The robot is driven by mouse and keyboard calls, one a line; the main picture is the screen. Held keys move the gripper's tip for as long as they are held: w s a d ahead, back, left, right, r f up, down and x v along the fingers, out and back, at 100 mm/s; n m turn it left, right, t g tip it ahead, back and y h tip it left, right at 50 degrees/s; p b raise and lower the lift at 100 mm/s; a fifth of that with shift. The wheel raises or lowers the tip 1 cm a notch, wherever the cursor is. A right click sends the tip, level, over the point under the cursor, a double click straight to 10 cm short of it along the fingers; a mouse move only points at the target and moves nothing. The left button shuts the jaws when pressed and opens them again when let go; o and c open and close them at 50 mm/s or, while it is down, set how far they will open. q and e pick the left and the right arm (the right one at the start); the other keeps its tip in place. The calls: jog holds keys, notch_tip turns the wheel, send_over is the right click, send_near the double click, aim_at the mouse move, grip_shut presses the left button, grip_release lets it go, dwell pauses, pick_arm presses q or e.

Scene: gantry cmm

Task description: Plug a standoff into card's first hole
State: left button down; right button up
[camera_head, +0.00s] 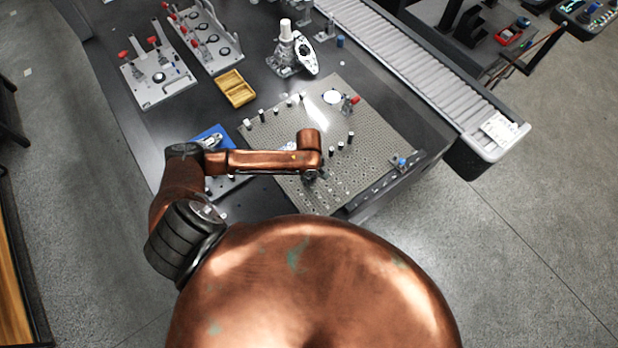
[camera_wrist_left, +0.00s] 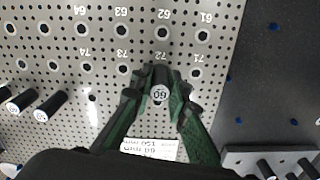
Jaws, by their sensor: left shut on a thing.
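My left gripper (camera_wrist_left: 160,88) is shut on a standoff (camera_wrist_left: 159,94) whose round white end reads 60. It holds the standoff over the grey perforated plate (camera_wrist_left: 110,25); I cannot tell how far above the plate its lower end is. Ringed holes numbered 61 to 64 and 71 to 74 lie around and beyond the fingertips. A white printed card (camera_wrist_left: 148,149) with "60 mm" and "150 mm" shows behind the fingers, partly hidden. In the head view the left gripper (camera_head: 311,176) is over the near part of the plate (camera_head: 265,135), mostly covered by its own wrist. My right gripper is not in view.
Other standoffs (camera_wrist_left: 19,102) stand on the plate at left in the wrist view. A dark rail (camera_head: 385,182) edges the plate. A yellow box (camera_head: 236,88), a blue tray (camera_head: 213,134), clamp fixtures (camera_head: 157,75) and a roller conveyor (camera_head: 405,65) surround it.

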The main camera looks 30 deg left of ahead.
aim_at(309, 177)
pick_arm(q)
jog(key=c, duration=1.8)
grip_release()
jog(key=shift+o, duration=0.2)
notch_tip(309, 177, up, 12)
jog(key=shift+r, duration=0.1)
